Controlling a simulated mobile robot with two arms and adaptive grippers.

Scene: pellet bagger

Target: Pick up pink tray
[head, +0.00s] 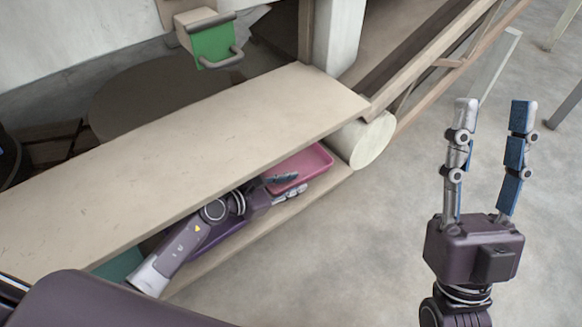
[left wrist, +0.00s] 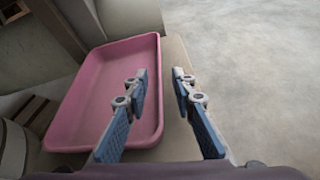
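The pink tray (head: 308,160) lies on a low shelf under the beige plank, partly hidden by the plank and my left arm. In the left wrist view the pink tray (left wrist: 100,75) is empty and shallow with rounded corners. My left gripper (head: 291,184) is at the tray's near side; in the left wrist view its fingers (left wrist: 159,72) are apart, one over the tray's inside and one beyond its right rim. I cannot tell whether they touch the rim. My right gripper (head: 495,103) is open, empty and pointing up over the floor, away from the tray.
The beige plank (head: 200,150) runs just above the lower shelf (head: 265,225) and limits room overhead. A purple object (head: 212,237) and a teal object (head: 118,265) sit on that shelf. A round roller end (head: 362,143) is right of the tray. The floor (head: 350,260) is clear.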

